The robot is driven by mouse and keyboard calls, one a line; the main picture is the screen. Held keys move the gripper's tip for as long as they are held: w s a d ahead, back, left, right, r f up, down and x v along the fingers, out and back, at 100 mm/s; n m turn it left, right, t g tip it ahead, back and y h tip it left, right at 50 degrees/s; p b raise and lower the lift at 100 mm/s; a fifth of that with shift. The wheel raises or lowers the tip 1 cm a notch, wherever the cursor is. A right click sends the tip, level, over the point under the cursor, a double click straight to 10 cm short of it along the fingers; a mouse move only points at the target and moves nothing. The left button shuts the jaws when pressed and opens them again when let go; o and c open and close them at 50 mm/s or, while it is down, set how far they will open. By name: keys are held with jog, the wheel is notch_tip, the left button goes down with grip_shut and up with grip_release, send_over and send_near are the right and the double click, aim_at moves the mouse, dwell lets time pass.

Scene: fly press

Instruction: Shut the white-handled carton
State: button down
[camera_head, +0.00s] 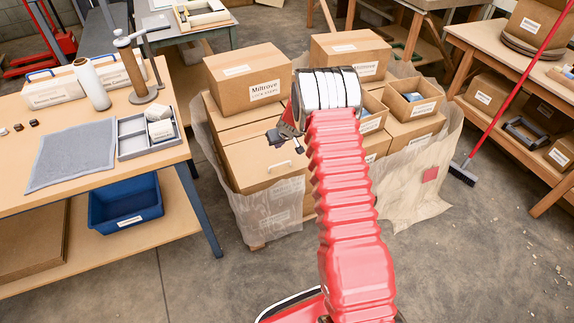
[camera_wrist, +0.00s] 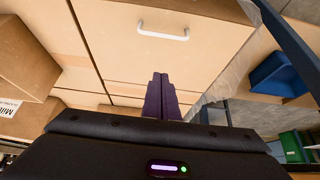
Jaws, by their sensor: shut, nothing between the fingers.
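The white-handled carton (camera_head: 250,165) is a brown cardboard box at the front left of the stacked cartons, partly behind clear wrap. Its flat cardboard panel bears a white handle (camera_head: 281,165). In the wrist view the panel (camera_wrist: 110,50) fills the upper middle, with the handle (camera_wrist: 163,33) near the top. I cannot tell how far the panel stands from closed. My gripper (camera_head: 285,136) is beside the carton's upper right part, and the arm hides what lies behind it. In the wrist view my dark gripper fingers (camera_wrist: 160,90) are together and empty, below the handle and apart from it.
More cartons (camera_head: 248,78) stand above and behind; an open one (camera_head: 410,100) is at right. A workbench (camera_head: 100,180) with a grey tray (camera_head: 148,145) stands at left, a blue bin (camera_head: 125,203) below it. A broom (camera_head: 462,172) is at right. Front floor is clear.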

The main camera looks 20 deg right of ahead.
jog(key=s+f, duration=0.4)
jog(key=s, duration=0.4)
jog(key=shift+s+d, duration=0.15)
jog(key=shift+s, duration=0.2)
dwell(1.2)
jog(key=shift+f, duration=0.1)
dwell(0.5)
